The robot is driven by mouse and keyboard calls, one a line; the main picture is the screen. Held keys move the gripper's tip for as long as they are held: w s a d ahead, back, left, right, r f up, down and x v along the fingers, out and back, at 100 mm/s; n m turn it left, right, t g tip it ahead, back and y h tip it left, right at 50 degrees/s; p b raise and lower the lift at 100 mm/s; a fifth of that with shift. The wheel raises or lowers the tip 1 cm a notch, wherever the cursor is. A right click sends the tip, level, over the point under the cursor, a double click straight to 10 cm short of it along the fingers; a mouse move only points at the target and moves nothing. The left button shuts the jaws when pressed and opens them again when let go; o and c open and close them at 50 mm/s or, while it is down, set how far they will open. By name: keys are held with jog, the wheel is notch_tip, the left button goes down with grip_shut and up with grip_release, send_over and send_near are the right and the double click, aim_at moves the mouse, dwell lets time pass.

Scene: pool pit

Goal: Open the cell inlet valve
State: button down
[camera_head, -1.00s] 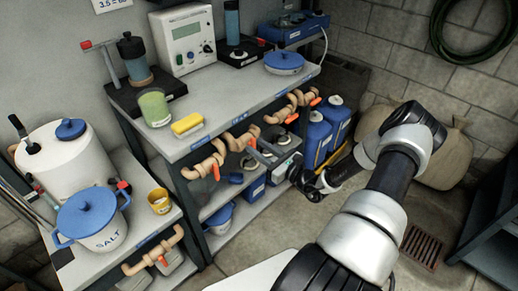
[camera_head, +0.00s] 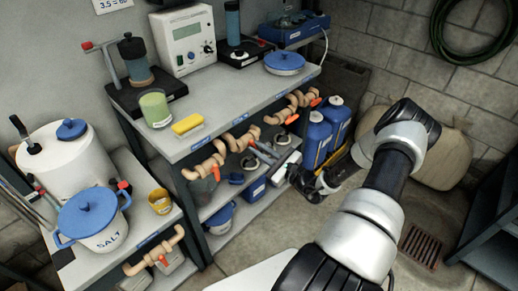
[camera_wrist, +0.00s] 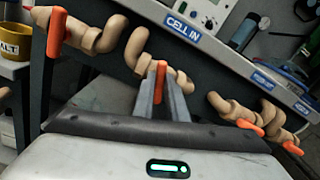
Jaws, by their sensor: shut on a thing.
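The cell inlet valve is a tan looped pipe (camera_wrist: 137,48) with an orange lever handle (camera_wrist: 161,76), below the blue "CELL IN" label (camera_wrist: 184,28) in the wrist view. My gripper (camera_wrist: 160,98) is shut on the orange handle, with one grey finger on each side. The handle stands nearly upright in that view, and its lower part is hidden between the fingers. In the head view my gripper (camera_head: 262,152) reaches the pipe row under the front edge of the bench, where the handle is hard to make out.
Other valves with orange handles flank it, one at left (camera_wrist: 56,32) and two at right (camera_wrist: 250,127). The grey bench (camera_head: 235,105) overhangs the pipes. Blue jugs (camera_head: 318,138) stand close to my wrist. Open floor (camera_head: 250,250) lies in front.

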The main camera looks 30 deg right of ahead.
jog(key=shift+s+a+f+n+b, duration=0.15)
jog(key=shift+n+b, duration=0.2)
jog(key=shift+n, duration=1.95)
jog(key=shift+w+f+n+b, duration=0.15)
jog(key=shift+n+b, duration=0.15)
jog(key=shift+n, duration=2)
jog(key=shift+s+a+f+n+b, duration=0.15)
jog(key=shift+n+b, duration=0.2)
jog(key=shift+n, duration=1.95)
jog(key=shift+d, duration=0.15)
jog(key=c, duration=1.8)
grip_release()
jog(key=shift+o, duration=0.2)
jog(key=shift+r, duration=0.1)
jog(key=v, duration=1.7)
jog(key=shift+s+p, duration=0.2)
jog(key=shift+p, duration=0.2)
